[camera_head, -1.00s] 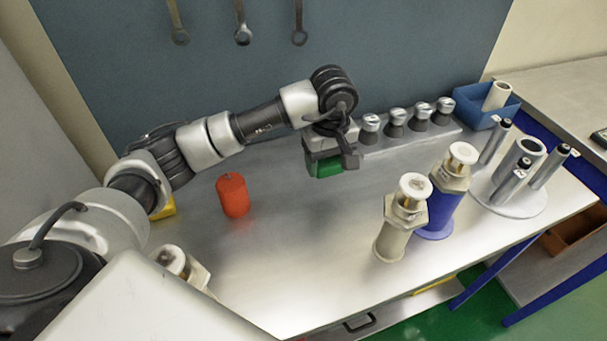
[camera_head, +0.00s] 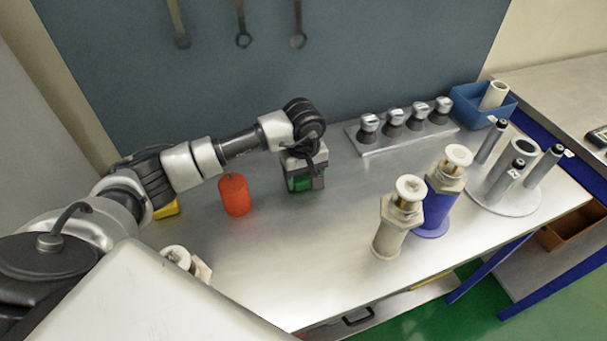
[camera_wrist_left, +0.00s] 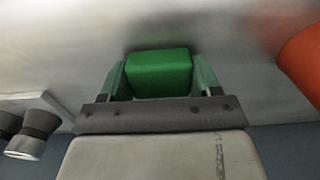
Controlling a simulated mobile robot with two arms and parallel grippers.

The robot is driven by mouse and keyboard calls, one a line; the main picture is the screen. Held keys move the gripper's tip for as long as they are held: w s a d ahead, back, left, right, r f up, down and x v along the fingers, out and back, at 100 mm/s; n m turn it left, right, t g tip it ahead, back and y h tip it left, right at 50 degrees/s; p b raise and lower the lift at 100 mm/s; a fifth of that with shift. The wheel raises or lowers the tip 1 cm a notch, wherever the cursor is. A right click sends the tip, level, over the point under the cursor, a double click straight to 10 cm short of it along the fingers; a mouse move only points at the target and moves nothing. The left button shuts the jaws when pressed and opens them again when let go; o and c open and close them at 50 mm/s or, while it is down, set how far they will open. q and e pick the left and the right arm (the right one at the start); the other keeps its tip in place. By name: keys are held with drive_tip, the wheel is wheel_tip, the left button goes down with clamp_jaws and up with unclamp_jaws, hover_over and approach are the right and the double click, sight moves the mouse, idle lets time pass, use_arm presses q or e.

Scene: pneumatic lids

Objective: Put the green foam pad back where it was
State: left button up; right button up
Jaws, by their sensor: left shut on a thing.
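The green foam pad (camera_head: 300,183) is between the fingers of my left gripper (camera_head: 303,184), over the back middle of the metal table. In the left wrist view the pad (camera_wrist_left: 159,73) shows as a green block with a finger of the left gripper (camera_wrist_left: 163,78) against each side. The left gripper is shut on it and points down. The pad is at or close to the table surface; I cannot tell whether it touches. My right gripper is not in view.
A red-orange cylinder (camera_head: 235,195) stands just left of the left gripper. A rack of several silver-topped knobs (camera_head: 369,148) lies to the right. Beige (camera_head: 397,222) and blue (camera_head: 436,208) capped cylinders stand at front right. The table (camera_head: 310,245) is clear in the middle.

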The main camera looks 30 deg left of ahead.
use_arm(q)
drive_tip(key=shift+f, duration=0.2)
drive_tip(key=o, duration=0.9)
drive_tip(key=shift+r, duration=0.1)
drive_tip(key=shift+r, duration=0.45)
wheel_tip(320, 180, up, 11)
drive_tip(key=shift+r+b, duration=0.2)
drive_tip(key=shift+b, duration=0.9)
